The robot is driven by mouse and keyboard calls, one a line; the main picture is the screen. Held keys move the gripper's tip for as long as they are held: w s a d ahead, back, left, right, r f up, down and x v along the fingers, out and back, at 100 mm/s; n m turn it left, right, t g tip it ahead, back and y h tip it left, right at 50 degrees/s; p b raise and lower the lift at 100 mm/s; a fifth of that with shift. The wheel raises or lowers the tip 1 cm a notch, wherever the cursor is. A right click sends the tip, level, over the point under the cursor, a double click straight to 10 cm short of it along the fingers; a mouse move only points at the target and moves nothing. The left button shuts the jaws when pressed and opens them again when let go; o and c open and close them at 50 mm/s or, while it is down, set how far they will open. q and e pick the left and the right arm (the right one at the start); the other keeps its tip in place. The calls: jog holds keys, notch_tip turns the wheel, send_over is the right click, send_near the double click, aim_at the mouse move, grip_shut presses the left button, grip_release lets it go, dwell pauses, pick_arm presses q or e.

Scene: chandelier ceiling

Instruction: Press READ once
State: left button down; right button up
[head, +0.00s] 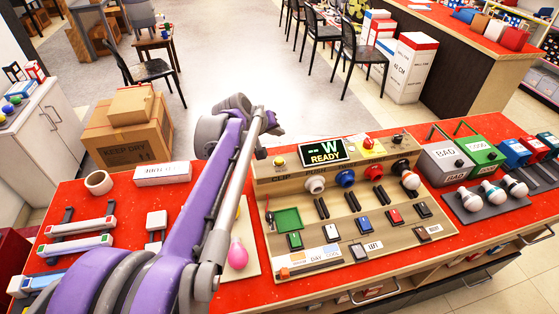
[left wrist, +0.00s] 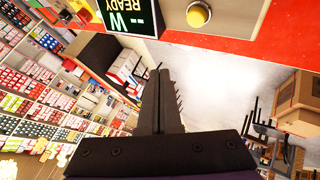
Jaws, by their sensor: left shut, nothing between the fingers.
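The wooden test console (head: 345,215) stands on the red counter. Its display (head: 322,151) reads "-- W READY"; it also shows upside down in the left wrist view (left wrist: 131,14). A round yellow button (head: 279,161) sits left of the display and shows in the left wrist view (left wrist: 198,14). A red button (head: 367,143) on a yellow plate sits right of the display. I cannot read the word READ on any button. My left gripper (head: 276,128) is shut and empty, beyond the console's back edge, apart from the buttons. My right gripper is not in view.
Coloured knobs, rocker switches and a green tray (head: 288,220) fill the console front. A pink bulb (head: 237,253) lies beside my left arm. BAD (head: 448,162) and green (head: 483,152) bins and a bulb rack (head: 468,212) stand right. Open floor lies behind the counter.

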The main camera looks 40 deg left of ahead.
pick_arm(q)
jog(key=b, duration=0.4)
send_over(278, 162)
notch_tip(278, 162, down, 7)
jog(key=shift+s+r, duration=0.1)
jog(key=shift+s, duration=0.05)
jog(key=shift+f+b, duration=0.4)
jog(key=shift+f, duration=0.2)
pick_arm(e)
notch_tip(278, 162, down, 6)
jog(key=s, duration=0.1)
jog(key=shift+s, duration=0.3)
pick_arm(q)
jog(key=shift+f, duration=0.1)
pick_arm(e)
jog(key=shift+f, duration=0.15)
pick_arm(q)
jog(key=shift+f, duration=0.35)
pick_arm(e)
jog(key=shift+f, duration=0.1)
